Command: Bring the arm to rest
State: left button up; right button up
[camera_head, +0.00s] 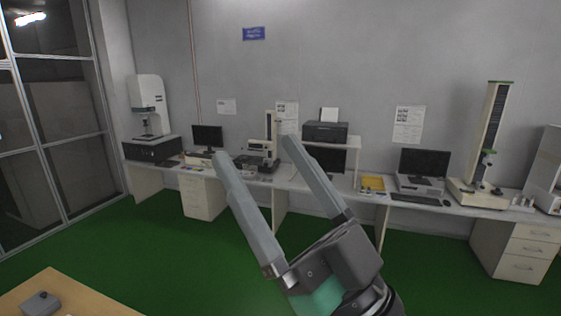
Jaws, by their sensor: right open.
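My right gripper (252,152) is in the middle of the head view, raised in front of the far bench. Its two long grey fingers point up and to the left and stand apart. The space between the fingers is empty, with only the bench and floor showing behind. My left gripper does not show in this view.
A wooden table corner (75,291) is at the bottom left, with a small grey device (41,304) on it. A long white bench (420,204) with monitors, a printer (325,131) and test machines lines the far wall. Green floor (150,245) lies open between.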

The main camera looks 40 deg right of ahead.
notch_tip(320, 180, up, 10)
jog(key=s+p, duration=0.2)
jog(key=p, duration=0.6)
jog(key=shift+a+r+t+y, duration=0.15)
jog(key=shift+a+t+y, duration=0.15)
jog(key=shift+a+t, duration=0.1)
